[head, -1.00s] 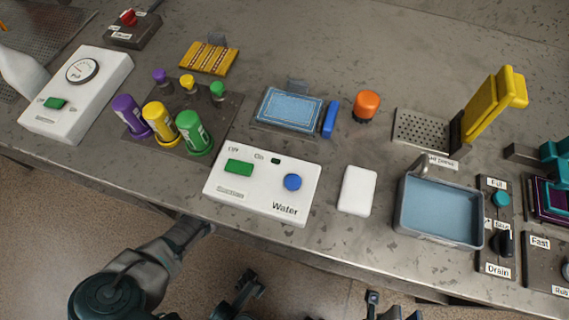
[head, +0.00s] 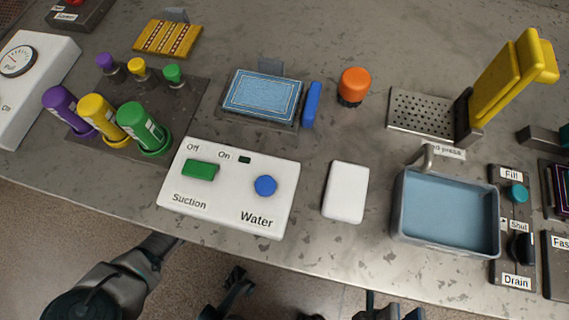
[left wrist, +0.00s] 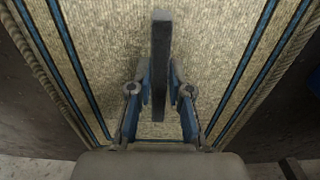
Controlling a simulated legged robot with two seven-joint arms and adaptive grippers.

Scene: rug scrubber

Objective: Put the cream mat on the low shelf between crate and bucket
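A cream mat (left wrist: 215,60) with blue stripes and rope-like edges fills most of the left wrist view. The shelf, crate and bucket cannot be made out for certain.
A metal bench (head: 110,205) spans the head view. On it are a white Suction and Water panel (head: 228,205), a white block (head: 345,192), a water basin (head: 445,215) and several bottles. Dark curved surfaces (left wrist: 30,125) flank the mat.

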